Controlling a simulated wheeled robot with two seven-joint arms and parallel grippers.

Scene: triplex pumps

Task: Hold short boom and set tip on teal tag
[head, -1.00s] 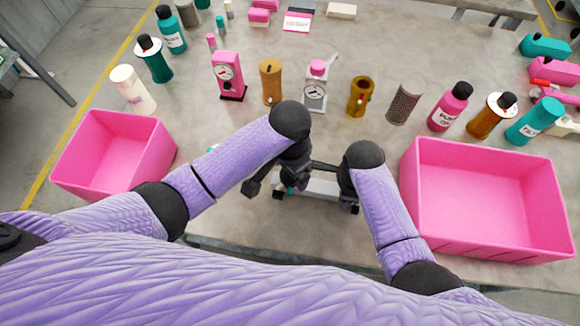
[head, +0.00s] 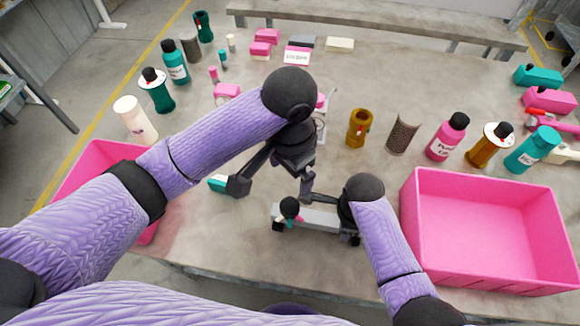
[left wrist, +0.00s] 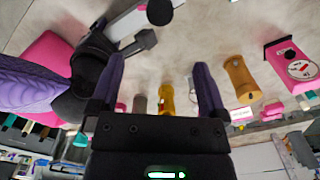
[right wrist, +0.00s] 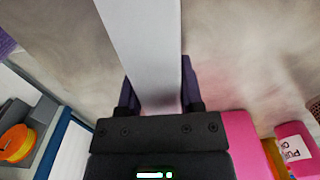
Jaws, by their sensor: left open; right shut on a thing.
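The short boom is a pale grey bar (head: 318,218), lying roughly level across the front middle of the table. A black ball (head: 289,206) shows at its left end, with small teal and pink bits below. My right gripper (right wrist: 157,95) is shut on the bar, which also fills the right wrist view (right wrist: 145,40). My left gripper (head: 272,188) is open and empty, beyond the boom's left end and apart from it. A small teal piece (head: 219,184), maybe the teal tag, lies left of it, partly hidden by a finger. I cannot tell whether the boom touches the table.
A large pink bin (head: 490,282) stands at the right and another pink bin (head: 85,165) at the left, partly behind my left arm. Bottles and cans, such as a pink bottle (head: 445,140) and an ochre can (head: 360,128), stand in a row behind.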

